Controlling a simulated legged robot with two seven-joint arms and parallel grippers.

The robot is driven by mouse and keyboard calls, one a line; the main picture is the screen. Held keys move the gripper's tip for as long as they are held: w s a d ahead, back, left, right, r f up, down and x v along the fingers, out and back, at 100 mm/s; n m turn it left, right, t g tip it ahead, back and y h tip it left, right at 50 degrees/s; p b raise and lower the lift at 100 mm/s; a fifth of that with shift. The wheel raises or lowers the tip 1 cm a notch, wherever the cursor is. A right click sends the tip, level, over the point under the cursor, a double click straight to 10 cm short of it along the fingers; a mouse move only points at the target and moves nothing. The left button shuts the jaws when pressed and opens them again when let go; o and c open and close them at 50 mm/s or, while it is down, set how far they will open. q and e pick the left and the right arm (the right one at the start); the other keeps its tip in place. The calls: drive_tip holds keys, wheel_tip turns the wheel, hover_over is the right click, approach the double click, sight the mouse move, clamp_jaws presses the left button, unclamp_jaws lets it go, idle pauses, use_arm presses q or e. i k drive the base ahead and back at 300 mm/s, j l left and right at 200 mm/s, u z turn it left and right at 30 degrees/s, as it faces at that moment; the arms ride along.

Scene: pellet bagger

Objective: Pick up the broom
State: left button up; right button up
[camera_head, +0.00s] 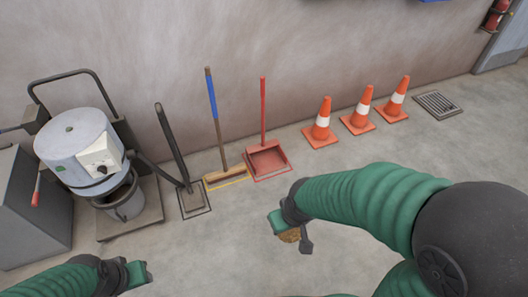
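The broom (215,120) stands upright near the wall, with a blue upper handle, a wooden lower handle and a wide tan head (226,177) on the floor inside a yellow outline. My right gripper (290,233) is in front of and below the broom in the picture, apart from it. A small brown patch shows at its tip; I cannot tell what it is. My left gripper (138,274) is low at the left, also well apart from the broom. The finger gaps of both grippers are not clear.
A red dustpan (267,160) stands close right of the broom. A black-handled tool (172,145) and a grey vacuum-like machine (80,145) stand left. Several orange cones, including one (320,125), and a floor grate (438,104) lie right. The floor in front is clear.

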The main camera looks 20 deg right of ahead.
sight(226, 173)
drive_tip(key=i, duration=2.25)
drive_tip(key=l+z, duration=0.05)
